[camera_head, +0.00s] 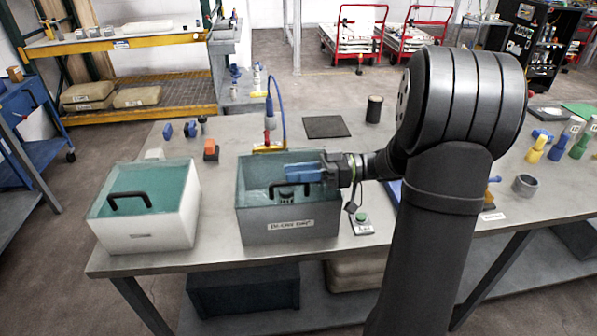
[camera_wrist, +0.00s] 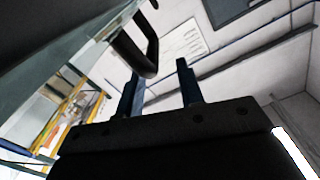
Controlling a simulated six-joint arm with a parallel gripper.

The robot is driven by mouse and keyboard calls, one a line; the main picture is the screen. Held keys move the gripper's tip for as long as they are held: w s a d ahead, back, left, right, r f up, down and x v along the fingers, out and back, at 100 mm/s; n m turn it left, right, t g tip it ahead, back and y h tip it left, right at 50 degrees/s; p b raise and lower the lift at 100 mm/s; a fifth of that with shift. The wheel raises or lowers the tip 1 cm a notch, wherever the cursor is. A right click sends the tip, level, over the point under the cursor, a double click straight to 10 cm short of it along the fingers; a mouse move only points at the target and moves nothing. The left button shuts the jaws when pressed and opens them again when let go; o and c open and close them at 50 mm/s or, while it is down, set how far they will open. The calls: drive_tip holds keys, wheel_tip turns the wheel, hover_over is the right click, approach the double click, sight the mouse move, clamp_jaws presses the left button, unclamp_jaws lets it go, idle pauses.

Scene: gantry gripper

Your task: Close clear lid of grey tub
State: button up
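The grey tub (camera_head: 262,226) stands at the middle of the table's front part, with a white label on its front and teal inside. A black handle (camera_head: 289,188) shows within its outline. In the wrist view a dark handle (camera_wrist: 141,45) sits on a clear, glassy panel (camera_wrist: 75,62), which looks like the lid; its exact tilt is hard to tell. My gripper (camera_head: 303,173) points left over the tub's right side, with blue fingers close to the handle. In the wrist view the two fingers (camera_wrist: 158,78) are spread apart, with the handle's end near the gap. I see no grasp.
A white tub (camera_head: 150,229) with a teal top and black handle stands to the left. A small box with a green button (camera_head: 362,222) sits right of the grey tub. A yellow-based fixture with a blue cable (camera_head: 268,147) stands behind it. A black mat (camera_head: 326,127) lies farther back.

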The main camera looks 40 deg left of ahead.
drive_tip(key=v, duration=1.2)
drive_tip(key=shift+s+a, duration=0.1)
drive_tip(key=shift+s, duration=0.05)
drive_tip(key=x, duration=1.2)
drive_tip(key=shift+w+r, duration=0.2)
